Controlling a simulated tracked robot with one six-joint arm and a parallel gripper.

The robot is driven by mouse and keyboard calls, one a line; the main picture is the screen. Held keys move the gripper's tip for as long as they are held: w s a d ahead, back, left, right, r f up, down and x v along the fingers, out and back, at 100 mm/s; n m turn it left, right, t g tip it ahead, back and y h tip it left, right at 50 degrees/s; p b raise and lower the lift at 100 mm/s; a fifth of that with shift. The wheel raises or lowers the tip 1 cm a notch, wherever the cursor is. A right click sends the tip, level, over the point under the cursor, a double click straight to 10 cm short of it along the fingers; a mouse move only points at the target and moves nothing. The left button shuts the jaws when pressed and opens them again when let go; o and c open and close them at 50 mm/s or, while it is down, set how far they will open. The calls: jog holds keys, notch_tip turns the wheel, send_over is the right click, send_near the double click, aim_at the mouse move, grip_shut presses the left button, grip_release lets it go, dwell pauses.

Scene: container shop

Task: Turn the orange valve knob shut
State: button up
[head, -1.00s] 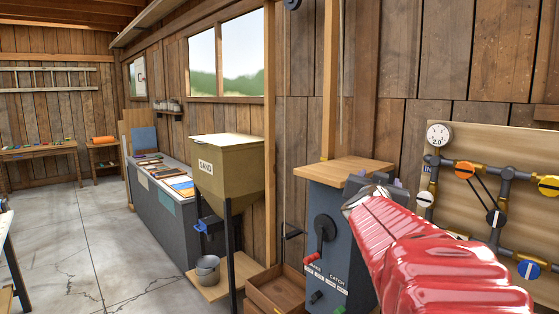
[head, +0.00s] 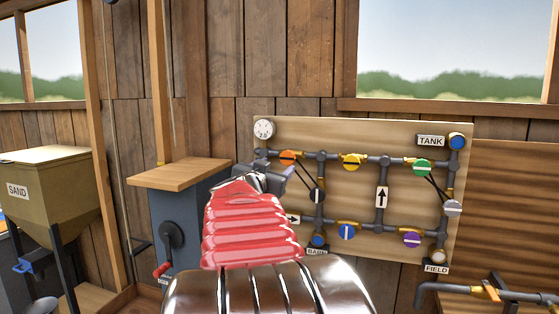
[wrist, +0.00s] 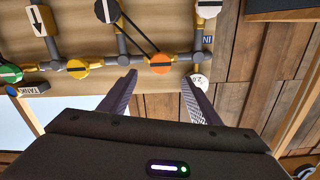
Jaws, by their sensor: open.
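The orange valve knob (head: 288,157) sits on the upper left of the wooden pipe board (head: 340,132), just right of the round gauge (head: 263,129). In the wrist view, which shows the board upside down, the orange knob (wrist: 160,64) appears between and beyond my two fingertips. A stripe on it runs roughly along the pipe. My gripper (wrist: 159,76) is open and empty. In the head view my gripper (head: 287,175) is partly hidden by my red arm, just below the knob in the picture. Contact with the knob is not visible.
Other knobs on the board are yellow (head: 351,162), green (head: 422,167), blue (head: 346,232), purple (head: 411,240) and black (head: 317,196). A dark cabinet (head: 190,205) with a wooden top (head: 180,174) stands left of the board. A sand hopper (head: 40,195) stands farther left.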

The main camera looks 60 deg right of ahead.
aim_at(287, 159)
jog(key=d, duration=0.4)
jog(key=w+d, duration=0.1)
jog(key=d, duration=0.3)
jog(key=w+d, duration=0.1)
jog(key=d, duration=0.3)
jog(key=shift+c, duration=0.3)
